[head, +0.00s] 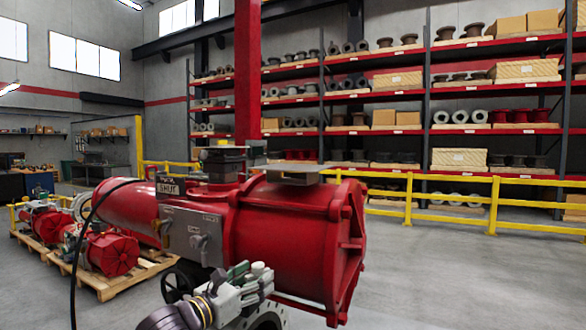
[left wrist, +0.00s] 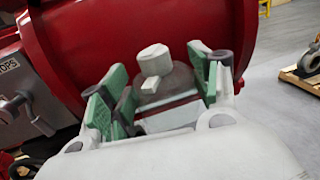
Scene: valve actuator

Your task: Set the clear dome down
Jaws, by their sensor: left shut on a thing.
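My left gripper (head: 243,283) is in front of the red actuator's (head: 285,225) near side, low in the head view. It is shut on the clear dome, a greyish see-through piece (left wrist: 178,80) with a pale knob on top, which sits between the green finger pads (left wrist: 160,100) in the left wrist view. The dome is hard to make out in the head view. On top of the actuator stand a dark indicator housing (head: 222,165) and a flat grey tray (head: 295,173). My right gripper is not in view.
A grey control box (head: 190,234) with switches is on the actuator's front, and a handwheel (head: 177,287) is below. Red units on pallets (head: 110,283) stand at left. A yellow railing (head: 455,200) and shelves (head: 440,120) are behind. Floor at right is clear.

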